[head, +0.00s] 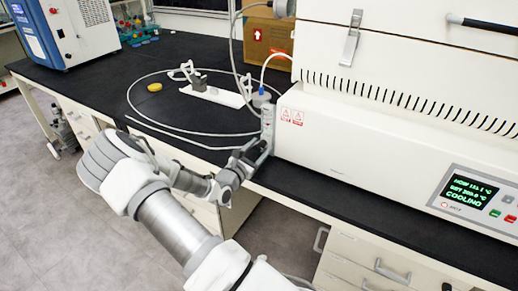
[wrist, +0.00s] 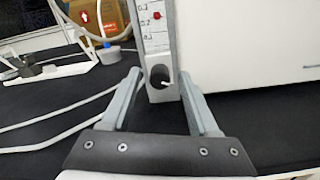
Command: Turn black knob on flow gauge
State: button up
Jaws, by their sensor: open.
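The flow gauge (wrist: 155,40) stands upright in the wrist view, with a clear scale and a red float. Its black knob (wrist: 159,76) is at the lower front of the gauge. My gripper (wrist: 160,74) is open, one finger to each side of the gauge's lower part, with the knob between the tips in the picture. I cannot tell whether either finger touches the knob. In the head view the gauge (head: 268,122) stands at the bench's front by the white machine, and my gripper (head: 257,150) is at its base. The knob is hidden there.
The white machine (head: 380,150) with a lit display stands right of the gauge. A grey tube (head: 140,84) loops over the black bench (head: 110,92). A white stand (head: 212,95), a yellow object (head: 154,87) and a cardboard box (head: 268,38) lie farther back.

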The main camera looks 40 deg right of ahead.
jog(key=shift+c, duration=0.2)
grip_shut()
dwell(0.3)
